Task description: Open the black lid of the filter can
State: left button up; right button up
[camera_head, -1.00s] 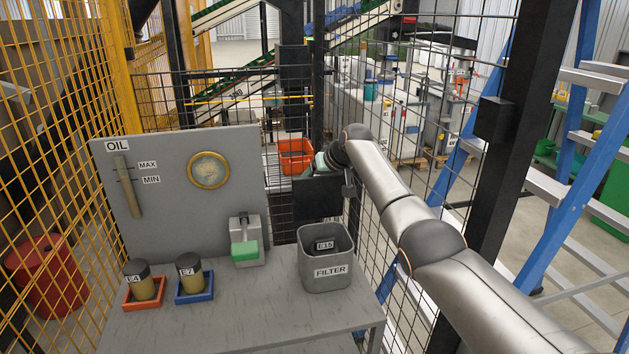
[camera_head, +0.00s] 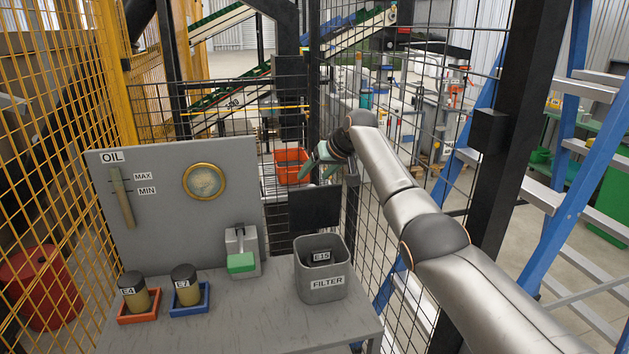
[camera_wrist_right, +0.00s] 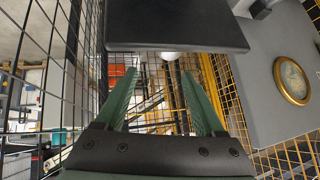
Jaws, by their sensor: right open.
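The grey filter can (camera_head: 327,292) stands on the right part of the grey bench, its top open. A dark filter marked E15 (camera_head: 321,256) shows inside. The black lid (camera_head: 314,208) stands raised, roughly upright, behind the can's opening. It also shows as a broad dark plate across the top of the right wrist view (camera_wrist_right: 178,25). My right gripper (camera_head: 318,160) is above and behind the lid's upper edge. Its two green fingers are apart with nothing between them in the right wrist view (camera_wrist_right: 163,88). I see no contact with the lid. My left gripper is out of view.
The bench (camera_head: 235,315) also holds filters E4 (camera_head: 134,292) and E7 (camera_head: 184,286) in trays, and a green-fronted device (camera_head: 241,262). An oil panel (camera_head: 170,225) stands behind. Black mesh fence is close to my right arm. A blue ladder (camera_head: 560,220) stands at right.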

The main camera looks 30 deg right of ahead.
notch_tip(320, 180, up, 9)
jog(key=s+d, duration=0.1)
jog(key=d, duration=0.1)
jog(key=shift+f, duration=0.2)
dwell(0.6)
jog(key=shift+s, duration=0.1)
dwell(0.3)
jog(key=b+v, duration=0.5)
jog(key=v, duration=0.7)
jog(key=shift+s+r+b, duration=0.2)
jog(key=shift+b, duration=0.1)
